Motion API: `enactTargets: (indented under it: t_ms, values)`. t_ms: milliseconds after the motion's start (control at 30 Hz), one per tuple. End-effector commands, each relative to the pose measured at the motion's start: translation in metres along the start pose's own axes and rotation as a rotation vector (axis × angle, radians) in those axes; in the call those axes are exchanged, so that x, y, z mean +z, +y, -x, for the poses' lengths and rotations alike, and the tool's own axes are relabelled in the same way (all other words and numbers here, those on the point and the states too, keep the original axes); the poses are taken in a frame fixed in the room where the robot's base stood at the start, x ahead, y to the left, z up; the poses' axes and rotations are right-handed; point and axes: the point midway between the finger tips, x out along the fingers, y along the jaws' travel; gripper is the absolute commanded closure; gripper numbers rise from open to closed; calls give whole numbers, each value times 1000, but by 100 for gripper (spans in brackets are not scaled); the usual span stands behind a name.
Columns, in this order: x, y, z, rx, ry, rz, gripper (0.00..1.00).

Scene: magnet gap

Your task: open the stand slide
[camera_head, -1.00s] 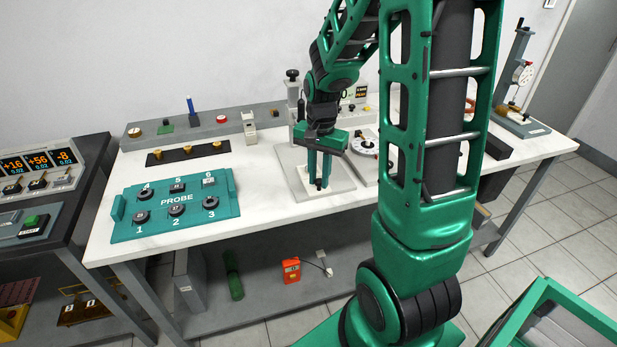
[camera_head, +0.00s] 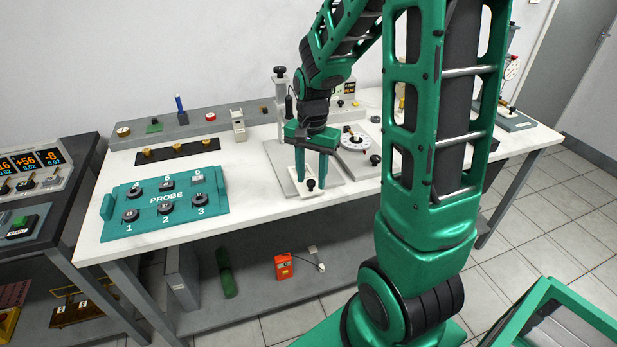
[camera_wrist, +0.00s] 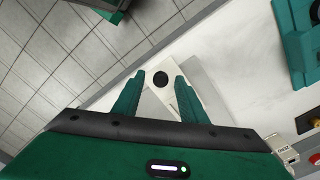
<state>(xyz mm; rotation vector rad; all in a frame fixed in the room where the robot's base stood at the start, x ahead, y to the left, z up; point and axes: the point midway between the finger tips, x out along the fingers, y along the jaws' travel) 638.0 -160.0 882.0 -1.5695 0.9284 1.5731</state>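The stand's slide (camera_head: 297,187) is a pale plate on a grey base (camera_head: 332,182) on the white bench, with a black knob (camera_head: 311,184) near its front end. My gripper (camera_head: 311,176) points down over the slide, its two green fingers apart with nothing held between them. In the wrist view the knob (camera_wrist: 160,79) shows just beyond the open fingertips (camera_wrist: 158,77), roughly midway between them. The knob appears clear of both fingers. The rear of the slide is partly hidden by my gripper.
A teal PROBE tray (camera_head: 166,205) with several black discs lies to the left. A round dial (camera_head: 355,138) stands close right of the gripper, and the stand's grey column (camera_head: 281,95) rises behind it. Bare bench lies between tray and stand.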

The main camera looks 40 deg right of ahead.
Motion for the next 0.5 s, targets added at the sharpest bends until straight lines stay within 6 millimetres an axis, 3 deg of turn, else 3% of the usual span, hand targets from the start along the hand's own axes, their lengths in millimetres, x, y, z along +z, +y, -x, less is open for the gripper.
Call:
enactTargets:
  t_ms: [500]
  values:
    - [-3,-1,86,-2,3,-4,62]
